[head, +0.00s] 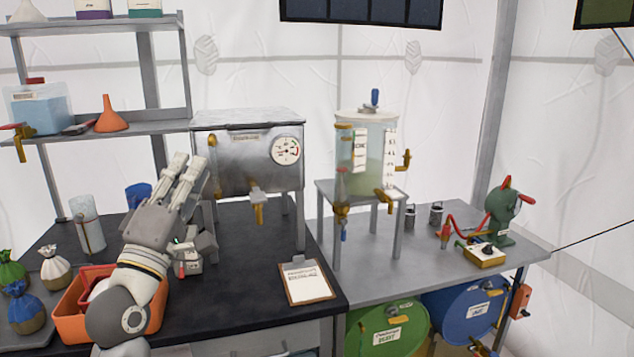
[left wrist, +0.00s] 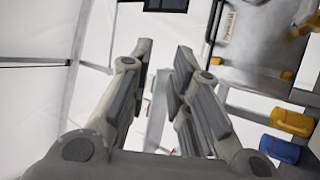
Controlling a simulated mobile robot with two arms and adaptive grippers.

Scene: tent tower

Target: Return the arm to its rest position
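My left arm comes in from the lower left in the head view, over the black table. My left gripper (head: 186,178) is raised above the table, left of the steel tank, with its fingers pointing up. In the left wrist view its fingers (left wrist: 161,75) are apart with nothing between them. Behind the fingers are white tent wall and part of a grey frame. My right gripper is not in either view.
The steel tank (head: 250,155) with a dial stands right of my gripper. An orange bin (head: 68,318), sacks (head: 55,268) and a clear cylinder (head: 91,235) are around my arm. A clipboard (head: 306,281) lies on the black table (head: 258,325). Shelves (head: 150,128) rise behind.

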